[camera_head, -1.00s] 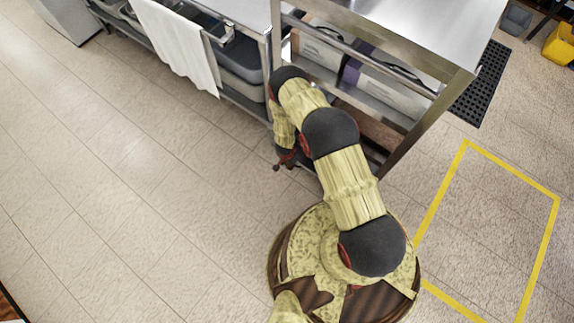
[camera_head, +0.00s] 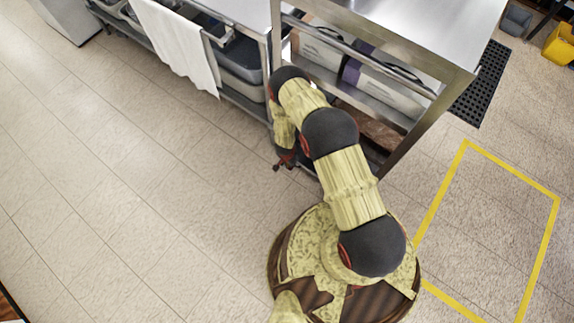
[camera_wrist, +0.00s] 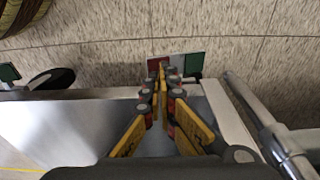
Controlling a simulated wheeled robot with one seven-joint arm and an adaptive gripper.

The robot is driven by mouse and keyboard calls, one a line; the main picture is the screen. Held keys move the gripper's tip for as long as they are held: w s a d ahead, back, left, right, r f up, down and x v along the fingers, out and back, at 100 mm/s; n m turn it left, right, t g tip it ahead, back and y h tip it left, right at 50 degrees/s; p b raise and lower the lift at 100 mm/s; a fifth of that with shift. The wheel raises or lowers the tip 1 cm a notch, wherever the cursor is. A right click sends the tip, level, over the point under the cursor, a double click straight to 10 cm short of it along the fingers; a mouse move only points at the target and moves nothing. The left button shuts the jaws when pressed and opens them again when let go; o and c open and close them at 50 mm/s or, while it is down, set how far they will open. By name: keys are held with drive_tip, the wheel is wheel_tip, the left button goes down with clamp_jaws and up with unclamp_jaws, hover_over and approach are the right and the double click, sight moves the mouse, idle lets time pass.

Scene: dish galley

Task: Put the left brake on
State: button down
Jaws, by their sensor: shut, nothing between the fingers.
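The steel cart (camera_head: 455,62) stands in front of me in the head view. My gripper (camera_wrist: 161,70) is shut and empty in the wrist view, pointing down past the edge of the cart's low shelf (camera_wrist: 60,122). A pedal with a red part and a green part (camera_wrist: 194,64) lies at the fingertips, partly hidden by them. I cannot tell whether they touch it. A second green pedal part (camera_wrist: 9,73) shows at the left edge, near a black caster wheel (camera_wrist: 54,79). In the head view my arm hides the cart's near left foot. I cannot tell which pedal is the left brake.
Boxes (camera_head: 385,90) stand on the cart's shelf. A steel counter with a hanging white towel (camera_head: 178,45) is to its left. A yellow floor outline (camera_head: 548,235) is at right, with a black mat (camera_head: 482,88) behind. The tiled floor at left is clear.

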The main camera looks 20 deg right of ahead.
drive_tip(key=shift+f, duration=1.25)
idle(0.8)
drive_tip(key=shift+r, duration=0.1)
drive_tip(key=shift+r+p, duration=1.95)
drive_tip(key=shift+r, duration=1.5)
